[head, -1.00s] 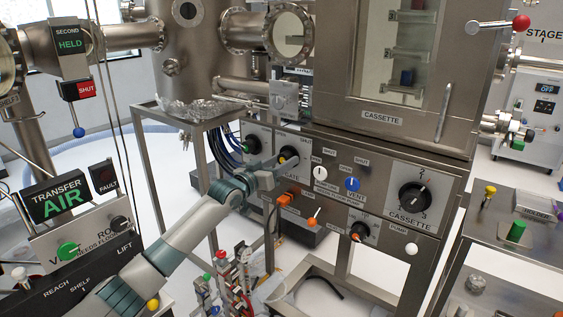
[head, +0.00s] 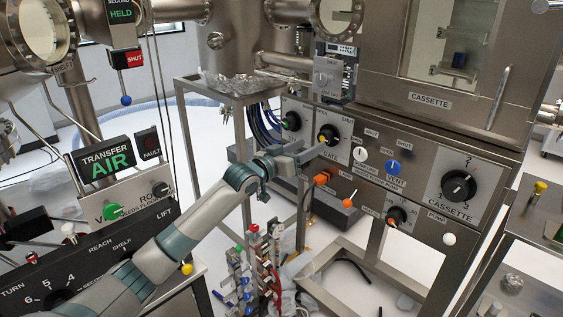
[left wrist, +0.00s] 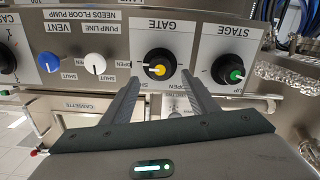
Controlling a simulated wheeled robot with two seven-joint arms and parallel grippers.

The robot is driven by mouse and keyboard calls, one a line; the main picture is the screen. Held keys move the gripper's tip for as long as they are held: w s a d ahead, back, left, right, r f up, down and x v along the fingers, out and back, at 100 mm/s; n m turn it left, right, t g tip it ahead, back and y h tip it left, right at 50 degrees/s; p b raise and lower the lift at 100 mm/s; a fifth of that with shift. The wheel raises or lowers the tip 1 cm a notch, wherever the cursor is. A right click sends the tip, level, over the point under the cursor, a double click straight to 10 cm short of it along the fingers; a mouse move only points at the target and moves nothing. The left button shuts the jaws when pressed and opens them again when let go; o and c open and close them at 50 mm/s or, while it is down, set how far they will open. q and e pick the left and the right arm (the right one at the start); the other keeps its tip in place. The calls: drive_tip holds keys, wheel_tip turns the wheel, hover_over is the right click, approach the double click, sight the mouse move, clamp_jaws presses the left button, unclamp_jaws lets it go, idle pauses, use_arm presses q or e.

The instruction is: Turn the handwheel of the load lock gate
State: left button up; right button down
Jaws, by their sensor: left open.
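The gate handwheel (head: 328,135) is a black knob with a yellow centre on the silver GATE panel of the cabinet front. It also shows in the left wrist view (left wrist: 160,68), where the GATE label appears inverted. My left gripper (head: 312,147) is open and points at this knob. In the left wrist view its two fingers (left wrist: 160,78) reach up on either side of the knob's lower part. I cannot tell whether they touch it; nothing is held. My right gripper does not show.
A green-centred STAGE knob (left wrist: 232,75) sits beside the gate knob. White (head: 361,154) and blue (head: 393,167) knobs are on the other side. An orange connector (head: 322,178) is below. A metal frame stand (head: 185,135) rises left of my gripper.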

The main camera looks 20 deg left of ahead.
use_arm(q)
drive_tip(key=b+v, duration=0.1)
drive_tip(key=v, duration=0.9)
drive_tip(key=shift+s, duration=0.2)
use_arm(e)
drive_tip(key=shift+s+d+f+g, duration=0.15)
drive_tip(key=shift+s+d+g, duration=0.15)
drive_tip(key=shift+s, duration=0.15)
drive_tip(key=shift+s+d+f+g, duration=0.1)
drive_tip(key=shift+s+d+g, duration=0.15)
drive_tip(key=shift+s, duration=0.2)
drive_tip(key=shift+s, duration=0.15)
